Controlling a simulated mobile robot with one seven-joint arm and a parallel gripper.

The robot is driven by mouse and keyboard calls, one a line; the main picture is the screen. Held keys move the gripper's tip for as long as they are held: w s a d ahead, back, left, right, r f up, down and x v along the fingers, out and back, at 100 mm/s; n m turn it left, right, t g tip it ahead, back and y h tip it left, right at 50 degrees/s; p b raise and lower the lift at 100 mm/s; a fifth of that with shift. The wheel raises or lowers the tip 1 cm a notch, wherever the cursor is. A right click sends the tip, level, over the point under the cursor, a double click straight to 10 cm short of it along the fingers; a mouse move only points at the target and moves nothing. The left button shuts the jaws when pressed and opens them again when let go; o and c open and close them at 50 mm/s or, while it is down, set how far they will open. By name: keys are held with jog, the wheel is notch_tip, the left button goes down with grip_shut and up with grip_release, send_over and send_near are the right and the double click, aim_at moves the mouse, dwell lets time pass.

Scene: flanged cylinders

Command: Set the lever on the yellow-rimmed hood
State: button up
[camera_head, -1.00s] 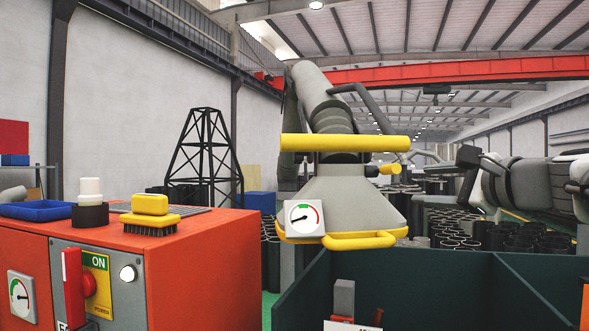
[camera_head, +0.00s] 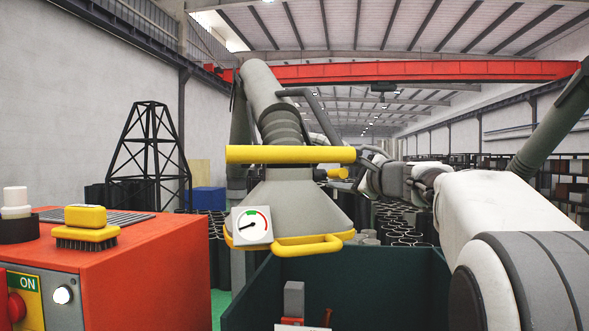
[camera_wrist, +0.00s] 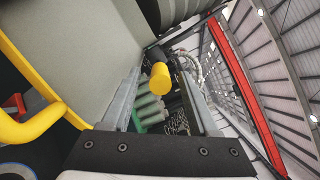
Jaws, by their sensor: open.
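The grey hood (camera_head: 290,205) hangs from a thick duct at the centre of the head view, with a yellow rim and a yellow front handle (camera_head: 308,244). The lever (camera_head: 338,174) sticks out on the hood's right side, with a yellow knob. In the wrist view the yellow knob (camera_wrist: 159,76) shows between the two grey fingers of my gripper (camera_wrist: 168,88), with clear space around it. My gripper is open and holds nothing. In the head view it is small, just right of the lever, and its fingers are hard to make out.
A dial gauge (camera_head: 252,225) sits on the hood's front corner. A yellow bar (camera_head: 290,154) crosses above the hood. A dark green bin (camera_head: 400,280) stands below. An orange cabinet (camera_head: 150,260) with a brush (camera_head: 86,228) is at left. Dark cylinders (camera_head: 405,232) stand behind.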

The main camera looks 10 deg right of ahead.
aim_at(329, 174)
jog(key=shift+x, duration=1.25)
jog(key=shift+c, duration=0.3)
grip_shut()
